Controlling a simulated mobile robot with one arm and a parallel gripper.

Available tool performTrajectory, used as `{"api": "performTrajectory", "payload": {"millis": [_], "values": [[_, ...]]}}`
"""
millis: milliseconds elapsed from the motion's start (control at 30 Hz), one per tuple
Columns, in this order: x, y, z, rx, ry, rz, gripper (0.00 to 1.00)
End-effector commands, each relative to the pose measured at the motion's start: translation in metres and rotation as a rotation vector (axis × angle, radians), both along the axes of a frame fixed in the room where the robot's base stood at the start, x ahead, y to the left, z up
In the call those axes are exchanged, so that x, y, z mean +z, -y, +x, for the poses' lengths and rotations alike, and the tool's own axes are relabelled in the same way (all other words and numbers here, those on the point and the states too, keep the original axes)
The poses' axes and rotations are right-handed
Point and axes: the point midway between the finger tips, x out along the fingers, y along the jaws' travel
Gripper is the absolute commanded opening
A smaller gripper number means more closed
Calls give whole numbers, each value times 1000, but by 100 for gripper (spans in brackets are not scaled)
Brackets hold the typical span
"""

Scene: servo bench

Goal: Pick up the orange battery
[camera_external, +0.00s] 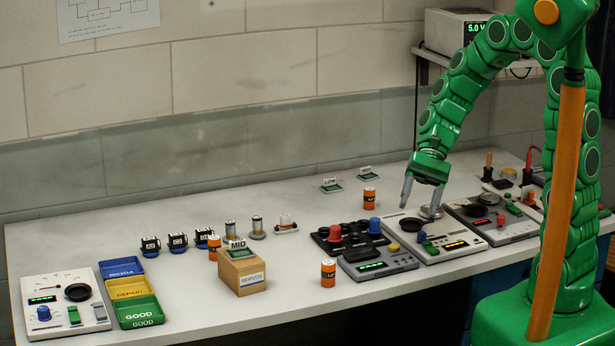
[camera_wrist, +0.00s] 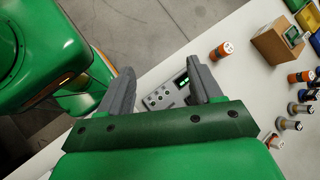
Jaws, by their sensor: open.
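Three orange batteries with dark ends stand upright on the bench. One battery (camera_external: 328,272) is near the front edge, right of the wooden box, and shows in the wrist view (camera_wrist: 222,50) beyond the fingers, to their right. A third battery (camera_external: 213,247) stands left of the box. My gripper (camera_external: 422,200) is open and empty above the instruments at the right. In the wrist view my gripper (camera_wrist: 160,68) has its two grey fingers wide apart, with no battery between them.
A wooden box (camera_external: 241,278) with a MID sign stands mid-bench. Grey instruments (camera_external: 377,265) with knobs crowd the right side. Blue, yellow and green bins (camera_external: 137,313) are at the left, near several black servos (camera_external: 177,243).

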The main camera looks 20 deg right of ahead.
Motion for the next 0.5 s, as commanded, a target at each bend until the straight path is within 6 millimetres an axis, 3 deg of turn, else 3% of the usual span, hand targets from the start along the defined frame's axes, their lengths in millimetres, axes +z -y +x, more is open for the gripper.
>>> {"api": "performTrajectory", "payload": {"millis": [500], "values": [[-43, -89, 46, -218, -298, 67, 64]]}}
